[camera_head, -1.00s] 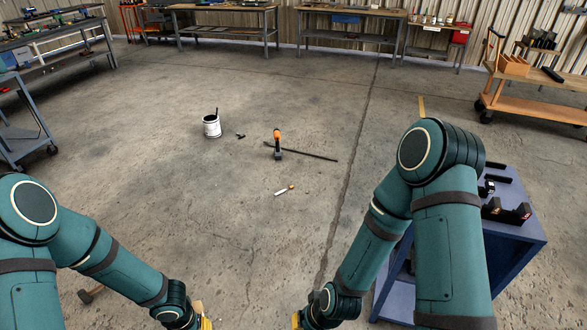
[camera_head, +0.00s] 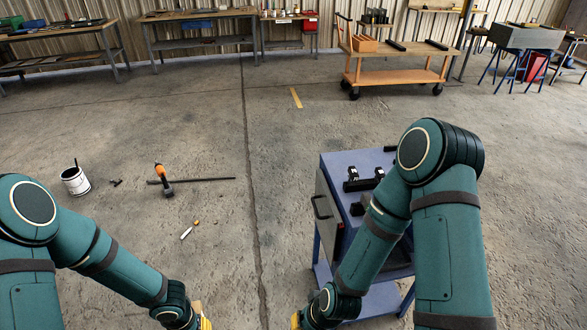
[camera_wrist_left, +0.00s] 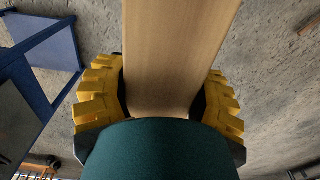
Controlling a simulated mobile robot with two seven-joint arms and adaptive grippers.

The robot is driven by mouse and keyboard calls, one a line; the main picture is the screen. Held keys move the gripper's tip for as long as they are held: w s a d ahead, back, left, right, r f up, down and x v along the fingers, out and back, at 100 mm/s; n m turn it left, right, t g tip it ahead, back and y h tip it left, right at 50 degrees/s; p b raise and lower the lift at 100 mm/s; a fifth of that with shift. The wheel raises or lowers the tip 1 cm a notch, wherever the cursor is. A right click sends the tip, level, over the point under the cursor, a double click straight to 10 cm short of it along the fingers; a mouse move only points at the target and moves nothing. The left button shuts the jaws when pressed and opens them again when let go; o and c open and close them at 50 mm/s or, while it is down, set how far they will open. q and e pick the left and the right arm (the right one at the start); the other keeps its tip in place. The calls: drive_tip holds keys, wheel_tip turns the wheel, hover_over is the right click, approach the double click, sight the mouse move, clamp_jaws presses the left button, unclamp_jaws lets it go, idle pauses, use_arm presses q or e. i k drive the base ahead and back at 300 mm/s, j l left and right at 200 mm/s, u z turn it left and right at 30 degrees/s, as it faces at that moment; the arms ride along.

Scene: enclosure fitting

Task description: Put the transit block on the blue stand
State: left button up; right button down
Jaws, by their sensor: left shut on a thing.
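My left gripper (camera_wrist_left: 160,95) has yellow ridged fingers shut on a pale wooden block (camera_wrist_left: 180,45), which I take for the transit block. The block's far end runs out of the wrist view. In the head view the left gripper (camera_head: 206,322) is at the bottom edge, with only a sliver of wood beside it. A blue stand (camera_head: 342,160) with a side handle and lower shelf is to the right, partly hidden by my right arm. Blue metalwork (camera_wrist_left: 45,55) also shows in the left wrist view. My right gripper (camera_head: 297,321) is mostly cut off at the bottom edge.
Small black parts (camera_head: 364,182) lie on the stand's top. A paint can (camera_head: 75,181), an orange-handled tool (camera_head: 163,180) and a dark rod (camera_head: 210,179) are on the floor at left. An orange cart (camera_head: 395,75) stands behind.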

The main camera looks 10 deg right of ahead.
sight(353, 163)
drive_tip(key=i+j+z, duration=0.2)
drive_tip(key=z, duration=0.2)
drive_tip(key=i+j+z, duration=0.15)
drive_tip(key=j+z, duration=0.15)
drive_tip(key=z, duration=0.15)
drive_tip(key=i+j+z, duration=0.1)
drive_tip(key=j+z, duration=0.3)
drive_tip(key=i+j+z, duration=0.1)
drive_tip(key=j+z, duration=0.3)
drive_tip(key=l, duration=0.1)
